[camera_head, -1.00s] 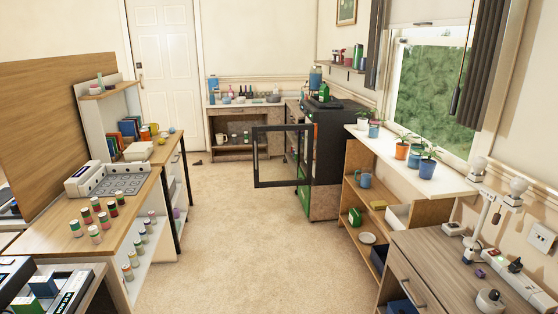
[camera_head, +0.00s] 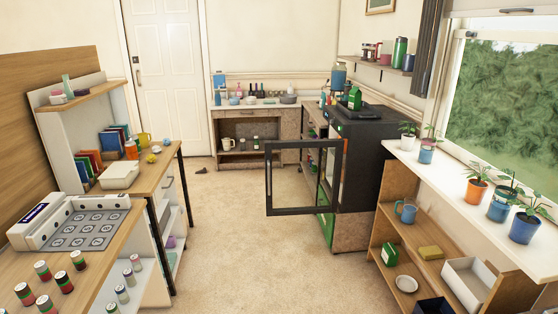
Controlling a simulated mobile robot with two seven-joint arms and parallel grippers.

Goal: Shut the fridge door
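The fridge (camera_head: 362,150) is a dark, low cabinet on the right side of the room, past the shelf by the window. Its door (camera_head: 268,182), a black frame with a clear pane, stands wide open and sticks out to the left into the walkway. Through the pane I see carpet. Green items show at the fridge's open side. A green carton and a dark tray stand on top of it. Neither of my grippers is in view, and nothing touches the door.
A wooden counter (camera_head: 149,170) with a sampler-like machine (camera_head: 70,223) and small cans runs along the left. A white-topped shelf (camera_head: 420,163) with potted plants stands on the right. Open carpet (camera_head: 225,255) lies between them, up to the door.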

